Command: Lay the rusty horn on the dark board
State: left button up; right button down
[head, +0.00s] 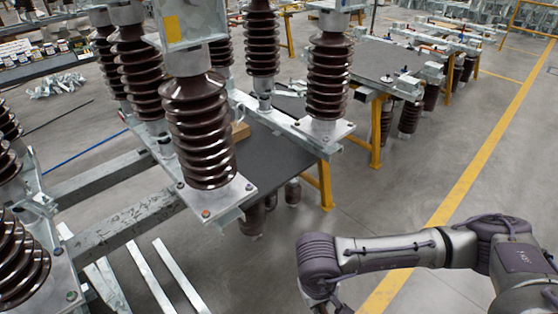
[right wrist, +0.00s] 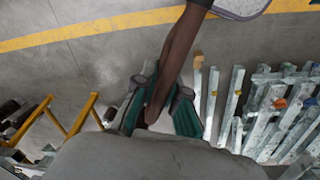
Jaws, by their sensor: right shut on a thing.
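The rusty horn (right wrist: 180,50) is a long reddish-brown bar in the right wrist view. My left gripper is not in view.
Brown ribbed insulators (head: 200,130) on metal plates stand tall at left and centre. Another dark-topped table (head: 385,60) with yellow legs stands behind. Loose metal bars (head: 155,275) lie at lower left. Open floor with a yellow line (head: 470,170) is at right.

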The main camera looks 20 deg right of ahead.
aim_at(274, 172)
jog(key=i+l+u, duration=0.15)
jog(key=l, duration=0.25)
jog(key=i+l+u, duration=0.15)
jog(key=l, duration=0.25)
jog(key=i+l+u, duration=0.1)
jog(key=l, duration=0.35)
jog(key=i+l+u, duration=0.15)
jog(key=l, duration=0.25)
jog(key=i+l+u, duration=0.2)
jog(key=i+l, duration=0.4)
